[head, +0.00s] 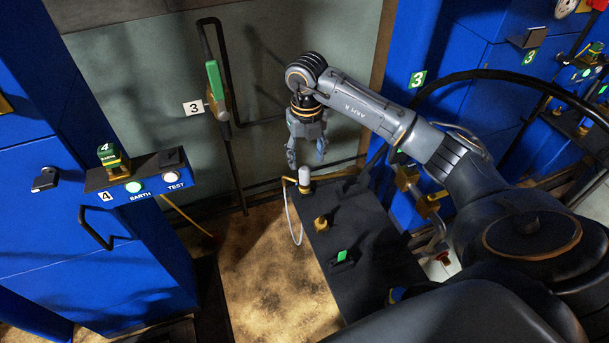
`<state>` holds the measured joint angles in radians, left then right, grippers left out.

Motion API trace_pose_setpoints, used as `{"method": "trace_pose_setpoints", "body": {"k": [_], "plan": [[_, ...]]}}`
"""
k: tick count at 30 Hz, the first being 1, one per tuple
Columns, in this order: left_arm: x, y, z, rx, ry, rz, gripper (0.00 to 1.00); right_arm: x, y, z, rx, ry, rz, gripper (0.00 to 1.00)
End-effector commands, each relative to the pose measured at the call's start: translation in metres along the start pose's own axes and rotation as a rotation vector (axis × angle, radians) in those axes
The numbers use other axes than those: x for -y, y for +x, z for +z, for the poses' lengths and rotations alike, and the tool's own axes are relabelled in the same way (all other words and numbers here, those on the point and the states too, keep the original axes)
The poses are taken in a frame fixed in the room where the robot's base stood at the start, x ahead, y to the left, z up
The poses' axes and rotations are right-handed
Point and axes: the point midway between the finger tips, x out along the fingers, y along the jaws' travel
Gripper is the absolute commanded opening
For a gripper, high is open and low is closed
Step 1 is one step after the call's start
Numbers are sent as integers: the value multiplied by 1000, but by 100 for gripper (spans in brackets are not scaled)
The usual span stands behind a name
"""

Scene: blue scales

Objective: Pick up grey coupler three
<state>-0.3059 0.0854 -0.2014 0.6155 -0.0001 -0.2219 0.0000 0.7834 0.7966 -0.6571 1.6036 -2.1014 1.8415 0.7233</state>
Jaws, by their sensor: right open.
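A small grey coupler (304,177) stands upright at the far end of a black bench (375,225). A pale hose runs down from it on the left side. I see no number on the coupler itself. My right gripper (306,160) points down above the coupler, its fingers apart and empty. In this view its fingertips lie just above the coupler's top; I cannot tell the exact height gap. My left gripper is not in view.
A green-handled lever (214,80) beside a "3" label (193,108) is on the wall behind. A brass fitting (321,223) and a green-topped piece (342,256) stand on the bench. A control shelf (140,172) juts from the blue cabinet at left.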

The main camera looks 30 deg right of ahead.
Motion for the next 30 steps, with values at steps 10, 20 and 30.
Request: {"method": "trace_pose_setpoints", "body": {"k": [10,20,30], "plan": [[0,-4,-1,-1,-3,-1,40,-2,36,0,-2,-1,2,55],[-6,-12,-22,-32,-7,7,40,-4,79,1,-2,-1,2,55],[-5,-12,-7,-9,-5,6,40,-4,82,2,1,-2,2,42]]}}
